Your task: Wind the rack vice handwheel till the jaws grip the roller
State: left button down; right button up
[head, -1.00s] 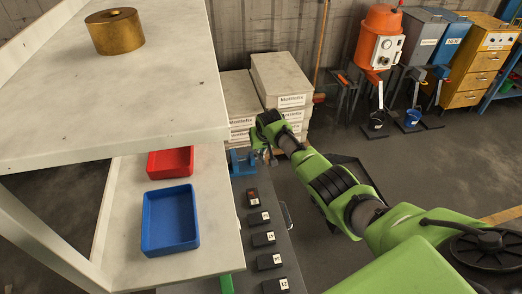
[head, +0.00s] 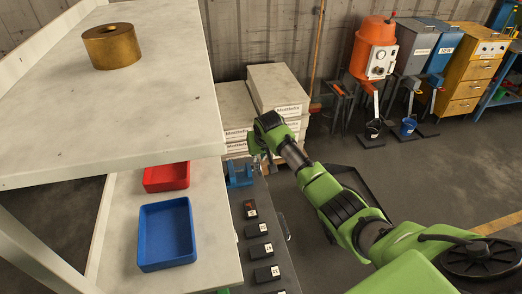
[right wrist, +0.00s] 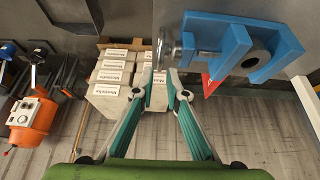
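The blue rack vice (head: 240,174) sits at the far end of the dark bench strip, beside the lower shelf. In the right wrist view the vice (right wrist: 232,40) fills the upper right, with a dark round opening or roller end in it; I cannot tell which. Its grey metal handwheel (right wrist: 169,46) faces left. My right gripper (head: 258,158) is close to the handwheel side of the vice. In the right wrist view its fingertips (right wrist: 160,76) are apart, just short of the handwheel, with nothing visible between them. My left gripper is out of view.
A white shelf (head: 150,110) with a brass ring (head: 111,46) overhangs a lower shelf holding red (head: 167,177) and blue (head: 166,235) trays. Several dark labelled blocks (head: 257,230) line the bench strip. Stacked white boxes (head: 280,92) stand behind the vice.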

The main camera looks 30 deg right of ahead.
jog(key=v, duration=0.6)
jog(key=shift+r, duration=0.2)
jog(key=shift+s, duration=0.15)
